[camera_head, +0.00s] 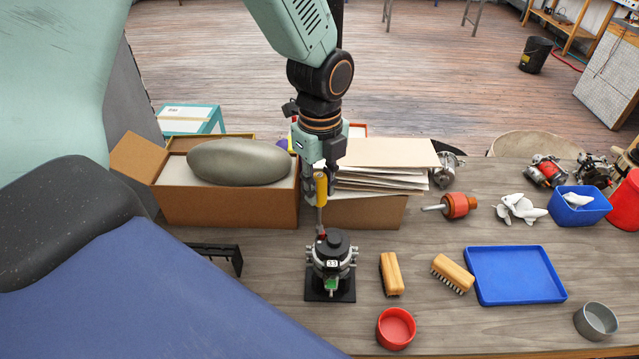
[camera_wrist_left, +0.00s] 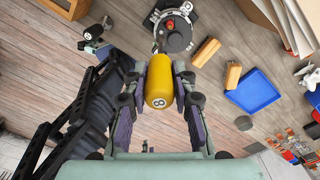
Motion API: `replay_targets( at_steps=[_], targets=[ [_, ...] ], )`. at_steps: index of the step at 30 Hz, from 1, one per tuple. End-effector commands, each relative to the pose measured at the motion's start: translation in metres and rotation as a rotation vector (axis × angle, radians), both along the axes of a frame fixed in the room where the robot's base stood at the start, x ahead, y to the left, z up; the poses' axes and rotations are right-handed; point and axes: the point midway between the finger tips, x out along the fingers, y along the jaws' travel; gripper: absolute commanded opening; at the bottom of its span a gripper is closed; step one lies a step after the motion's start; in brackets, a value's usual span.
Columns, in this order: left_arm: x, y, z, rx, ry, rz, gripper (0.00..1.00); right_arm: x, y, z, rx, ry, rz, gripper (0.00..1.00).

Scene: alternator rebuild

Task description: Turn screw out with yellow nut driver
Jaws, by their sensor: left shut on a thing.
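My left gripper (camera_head: 320,180) points down and is shut on the yellow nut driver (camera_head: 321,190). In the left wrist view the driver's yellow handle (camera_wrist_left: 159,82), marked 8, sits between the fingers. Its thin shaft runs down toward the alternator (camera_head: 333,262), a black and silver unit tagged 33 on a black base plate (camera_head: 343,295). A small red part (camera_head: 322,232) shows at the alternator's top near the shaft's lower end. I cannot tell whether the driver touches a screw; no screw head is clear. My right gripper is not in view.
Cardboard boxes (camera_head: 230,207) and a stack of card sheets (camera_head: 385,160) stand behind the alternator. Two wooden brushes (camera_head: 391,273), a red dish (camera_head: 396,328), a blue tray (camera_head: 514,275) and a grey cup (camera_head: 596,321) lie to the right. A black bracket (camera_head: 217,250) is left.

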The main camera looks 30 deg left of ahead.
Motion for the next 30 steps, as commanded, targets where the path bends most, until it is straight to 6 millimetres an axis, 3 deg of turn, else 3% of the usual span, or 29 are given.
replay_targets(
  at_steps=[30],
  targets=[
    [0.002, 0.001, -0.039, 0.0, 0.0, 0.001, 0.0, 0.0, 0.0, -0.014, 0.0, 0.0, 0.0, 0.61]
  ],
)
